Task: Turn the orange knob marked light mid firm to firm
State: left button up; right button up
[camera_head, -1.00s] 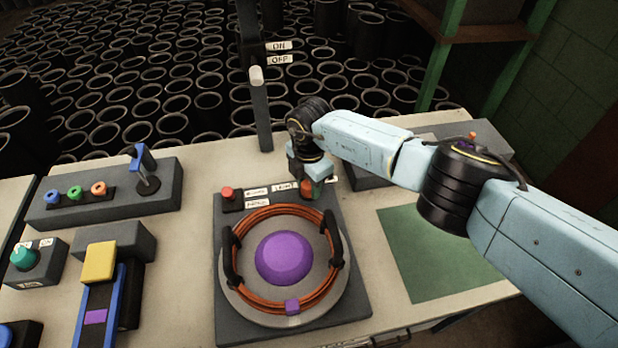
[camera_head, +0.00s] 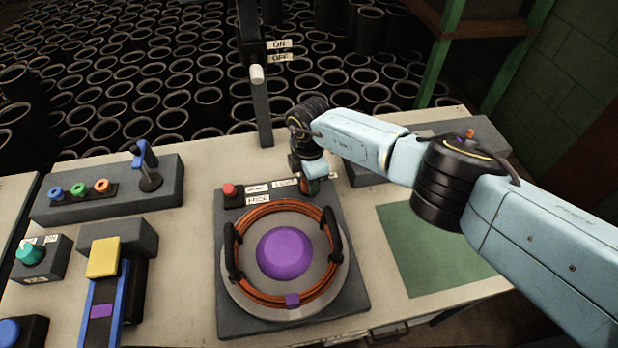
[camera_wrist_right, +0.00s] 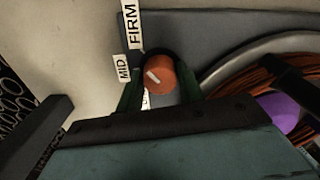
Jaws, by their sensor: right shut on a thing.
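The orange knob (camera_wrist_right: 160,75) is seen from above in the right wrist view, on the dark grey panel. My right gripper (camera_wrist_right: 158,88) is shut on it, with a dark green finger on each side. The knob's white mark points up and left, between the MID label (camera_wrist_right: 122,68) and the FIRM label (camera_wrist_right: 133,27). A third label (camera_wrist_right: 146,98) is mostly hidden by the gripper. In the head view my right gripper (camera_head: 311,186) is at the panel's back right corner and hides most of the knob. My left gripper is not in view.
On the same panel are a red button (camera_head: 229,190) and a round plate with an orange coil (camera_head: 243,292) around a purple dome (camera_head: 284,252). A post with a white-tipped lever (camera_head: 257,75) stands behind. A green mat (camera_head: 425,250) lies clear at right.

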jog(key=o, duration=1)
jog(key=shift+r, duration=0.15)
jog(key=shift+r, duration=0.35)
notch_tip(320, 180, up, 12)
jog(key=p, duration=0.1)
jog(key=shift+r+p, duration=0.25)
jog(key=shift+p, duration=0.1)
